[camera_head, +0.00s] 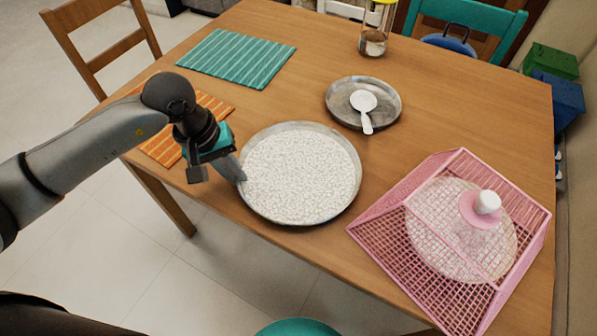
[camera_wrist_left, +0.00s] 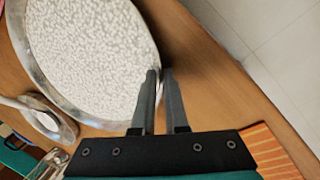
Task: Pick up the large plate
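The large plate (camera_head: 301,174) is round, with a metal rim and a white speckled surface. It is near the front middle of the table and fills the upper left of the left wrist view (camera_wrist_left: 85,45). My left gripper (camera_head: 241,178) is at its left rim in the head view. In the left wrist view the fingers (camera_wrist_left: 160,72) are close together, one on each side of the rim, with only a narrow gap, and look shut on it. The exact contact at the tips is too small to see. No lift of the plate shows. My right gripper is out of view.
A pink mesh cover (camera_head: 395,215) stands to the right. A smaller metal plate (camera_head: 340,108) with a white scoop (camera_head: 364,101) lies behind. A glass jar (camera_head: 373,42), a teal mat (camera_head: 238,58) and an orange mat (camera_head: 160,150) are on the wooden table (camera_head: 440,85).

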